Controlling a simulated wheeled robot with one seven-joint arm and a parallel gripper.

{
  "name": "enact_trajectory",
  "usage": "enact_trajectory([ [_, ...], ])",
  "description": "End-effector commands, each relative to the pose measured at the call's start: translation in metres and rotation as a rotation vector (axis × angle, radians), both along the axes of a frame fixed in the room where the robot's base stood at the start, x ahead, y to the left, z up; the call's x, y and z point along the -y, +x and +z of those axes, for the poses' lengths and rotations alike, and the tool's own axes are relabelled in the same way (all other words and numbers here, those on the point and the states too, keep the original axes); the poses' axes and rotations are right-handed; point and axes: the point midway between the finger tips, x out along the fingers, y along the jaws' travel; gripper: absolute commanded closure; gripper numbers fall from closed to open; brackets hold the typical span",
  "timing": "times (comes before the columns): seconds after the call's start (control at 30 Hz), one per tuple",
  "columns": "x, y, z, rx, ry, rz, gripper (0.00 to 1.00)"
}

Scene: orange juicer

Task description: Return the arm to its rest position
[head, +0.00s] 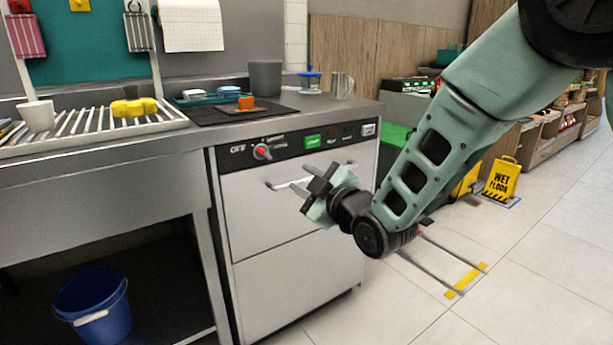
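My green arm (447,130) reaches in from the upper right and bends at a dark joint. My gripper (308,191) is at its end, in front of the steel dishwasher (294,225), near its door handle (283,184). The two dark fingers point left and stand apart, with nothing seen between them. Whether the gripper touches the dishwasher front cannot be told from this view.
The steel counter (342,115) bears a drying rack (83,129), a white cup (38,115) and a grey container (265,77). A blue bucket (95,305) stands below left. A yellow wet floor sign (502,178) stands at right. Tiled floor (535,265) is clear at lower right.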

Motion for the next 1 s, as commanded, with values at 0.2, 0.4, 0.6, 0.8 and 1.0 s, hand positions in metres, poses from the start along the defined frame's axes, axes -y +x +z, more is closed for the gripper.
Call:
enact_trajectory([
  [0.2, 0.006, -0.035, -0.014, -0.297, -0.003, -0.018, 0.67],
  [0.4, 0.027, -0.119, -0.043, -0.752, -0.049, -0.088, 0.67],
  [0.6, 0.067, -0.219, -0.063, -1.141, -0.143, -0.225, 0.67],
  [0.8, 0.108, -0.299, -0.070, -1.391, -0.246, -0.382, 0.67],
  [1.0, 0.146, -0.361, -0.063, -1.554, -0.340, -0.541, 0.67],
])
